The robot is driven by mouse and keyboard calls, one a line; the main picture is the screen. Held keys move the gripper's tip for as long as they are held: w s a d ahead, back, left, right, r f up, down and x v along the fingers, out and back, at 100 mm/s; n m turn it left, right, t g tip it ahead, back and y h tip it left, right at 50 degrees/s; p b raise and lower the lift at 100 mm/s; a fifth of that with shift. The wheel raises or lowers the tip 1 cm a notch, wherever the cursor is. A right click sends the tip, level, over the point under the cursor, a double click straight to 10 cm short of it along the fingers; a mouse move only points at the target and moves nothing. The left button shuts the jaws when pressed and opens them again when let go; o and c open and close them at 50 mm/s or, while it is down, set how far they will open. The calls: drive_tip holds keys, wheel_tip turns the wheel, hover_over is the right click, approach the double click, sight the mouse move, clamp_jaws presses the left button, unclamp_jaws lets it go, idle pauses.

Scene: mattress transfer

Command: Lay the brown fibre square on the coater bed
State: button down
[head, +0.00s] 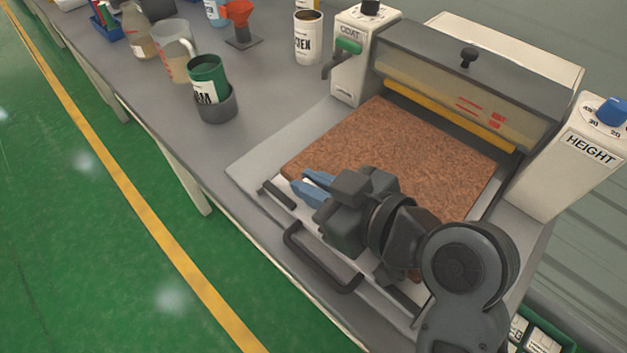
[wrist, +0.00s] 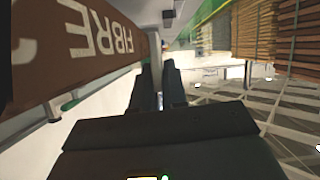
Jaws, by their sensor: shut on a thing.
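The brown fibre square (head: 400,140) is over the coater bed (head: 245,172) in the head view, below the yellow bar. I cannot tell whether it lies flat or is held slightly above. My gripper (head: 306,183) is at its front left edge, with blue fingers, and is shut on it. My arm hides part of its front side. In the wrist view the fingers (wrist: 158,72) are close together beside the square's brown edge (wrist: 40,75), which carries the letters FIBRE.
A dark handle (head: 315,265) stands at the bed's front. The coater's COAT post (head: 352,60) and HEIGHT post (head: 570,165) flank the hood (head: 470,60). A green can in a grey holder (head: 217,106), a jug (head: 175,50) and a white can (head: 307,40) stand to the left.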

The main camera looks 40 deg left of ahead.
drive_tip(key=shift+f+b, duration=0.4)
drive_tip(key=shift+b, duration=0.05)
drive_tip(key=shift+f, duration=0.2)
drive_tip(key=c, duration=1.2)
unclamp_jaws()
drive_tip(key=shift+o, duration=0.2)
drive_tip(key=shift+r, duration=0.1)
drive_tip(key=shift+r+p, duration=0.5)
drive_tip(key=shift+r, duration=0.05)
drive_tip(key=b+v, duration=0.1)
drive_tip(key=v, duration=1.1)
